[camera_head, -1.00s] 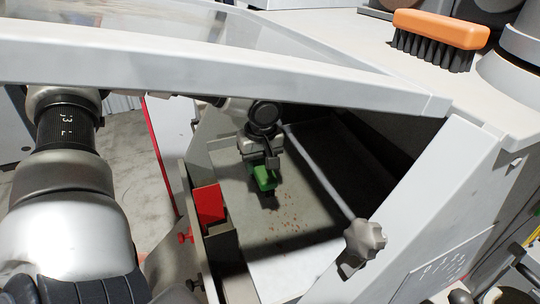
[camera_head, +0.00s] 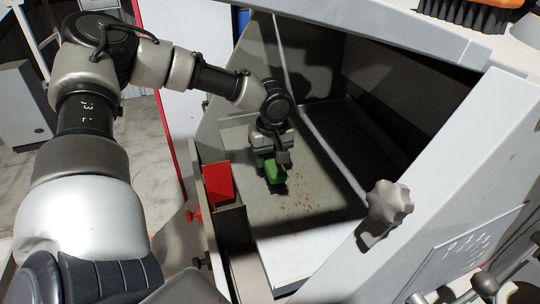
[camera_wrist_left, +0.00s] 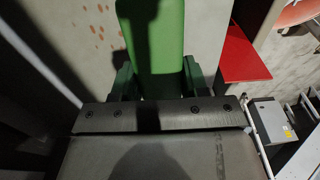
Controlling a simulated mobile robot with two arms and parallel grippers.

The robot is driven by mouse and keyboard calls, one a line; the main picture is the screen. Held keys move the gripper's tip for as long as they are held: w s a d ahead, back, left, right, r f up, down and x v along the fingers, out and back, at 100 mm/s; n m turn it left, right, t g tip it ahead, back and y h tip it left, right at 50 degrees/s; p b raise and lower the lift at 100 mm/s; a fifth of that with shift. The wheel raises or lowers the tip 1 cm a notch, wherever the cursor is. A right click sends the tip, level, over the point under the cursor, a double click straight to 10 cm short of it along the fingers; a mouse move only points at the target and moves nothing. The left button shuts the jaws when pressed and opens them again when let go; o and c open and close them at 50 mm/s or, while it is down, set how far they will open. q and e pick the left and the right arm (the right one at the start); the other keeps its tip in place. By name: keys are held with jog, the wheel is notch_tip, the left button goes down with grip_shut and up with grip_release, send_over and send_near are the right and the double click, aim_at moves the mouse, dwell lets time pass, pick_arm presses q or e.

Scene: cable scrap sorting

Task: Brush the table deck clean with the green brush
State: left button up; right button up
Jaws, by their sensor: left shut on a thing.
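My left gripper (camera_head: 272,160) is inside the machine housing, pointing down at the table deck (camera_head: 270,235). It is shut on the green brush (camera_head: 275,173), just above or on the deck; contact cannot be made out. In the left wrist view the green brush (camera_wrist_left: 160,45) fills the upper middle between the fingers, and its bristles are hidden. Reddish-brown specks (camera_head: 300,208) are scattered on the deck in front of and to the right of the brush. They also show in the left wrist view (camera_wrist_left: 98,25). My right gripper is not in view.
A grey knob (camera_head: 390,202) is on the right frame post. An orange brush with black bristles (camera_head: 468,12) lies on top of the housing. A dark wall bounds the deck's right side.

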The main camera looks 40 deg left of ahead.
pick_arm(q)
jog(key=shift+f, duration=0.3)
jog(key=shift+a+f+b, duration=0.1)
jog(key=shift+f+b, duration=0.6)
jog(key=shift+b, duration=0.1)
dwell(0.3)
